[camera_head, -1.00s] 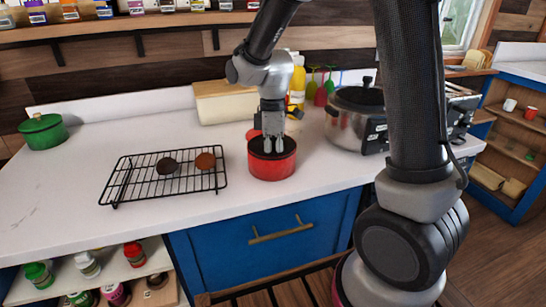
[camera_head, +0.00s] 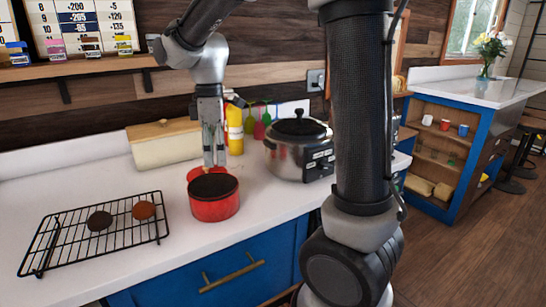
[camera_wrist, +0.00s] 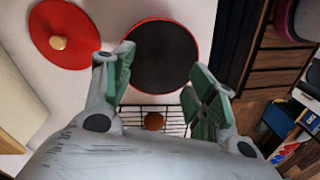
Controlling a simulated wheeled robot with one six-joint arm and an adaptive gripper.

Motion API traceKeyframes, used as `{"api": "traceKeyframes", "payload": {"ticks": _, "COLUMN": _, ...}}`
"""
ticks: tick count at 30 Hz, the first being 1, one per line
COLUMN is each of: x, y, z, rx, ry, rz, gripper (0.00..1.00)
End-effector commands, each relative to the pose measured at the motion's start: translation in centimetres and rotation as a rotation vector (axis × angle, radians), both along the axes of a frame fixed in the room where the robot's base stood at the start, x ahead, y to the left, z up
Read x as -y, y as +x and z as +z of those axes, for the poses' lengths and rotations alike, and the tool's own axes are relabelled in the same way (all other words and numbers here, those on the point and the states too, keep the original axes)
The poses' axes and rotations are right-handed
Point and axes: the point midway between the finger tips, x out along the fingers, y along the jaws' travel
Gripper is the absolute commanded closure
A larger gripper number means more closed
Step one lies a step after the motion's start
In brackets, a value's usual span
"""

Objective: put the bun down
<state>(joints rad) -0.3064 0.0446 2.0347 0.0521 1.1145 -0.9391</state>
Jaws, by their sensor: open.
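A reddish-brown round bun (camera_head: 144,210) lies on the black wire rack (camera_head: 62,262); it also shows in the wrist view (camera_wrist: 153,121). A dark brown round piece (camera_head: 99,221) lies beside it on the rack. My gripper (camera_head: 214,162) is open and empty, raised above the counter near the red pot (camera_head: 214,209). In the wrist view the pot (camera_wrist: 163,55) appears beyond and between the spread fingers (camera_wrist: 162,68). The pot's top looks dark; I cannot tell what is inside.
A red lid (camera_wrist: 72,32) with a gold knob lies on the counter beside the pot. A steel cooker (camera_head: 290,158) stands to the right, with a cream bread box (camera_head: 165,148) and yellow bottle (camera_head: 235,130) behind. The white counter is clear left of the rack.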

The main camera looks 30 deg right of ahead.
Motion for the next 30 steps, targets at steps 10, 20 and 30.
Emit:
{"api": "traceKeyframes", "payload": {"ticks": 10, "x": 9.8, "y": -12.0, "z": 4.8, "rx": 0.239, "ry": 0.069, "rz": -0.751, "gripper": 0.43}}
{"api": "traceKeyframes", "payload": {"ticks": 20, "x": 13.2, "y": -19.0, "z": 3.7, "rx": 0.362, "ry": 0.162, "rz": -1.206, "gripper": 0.43}}
{"api": "traceKeyframes", "payload": {"ticks": 30, "x": 13.2, "y": -19.2, "z": 3.6, "rx": 0.364, "ry": 0.166, "rz": -1.225, "gripper": 0.43}}
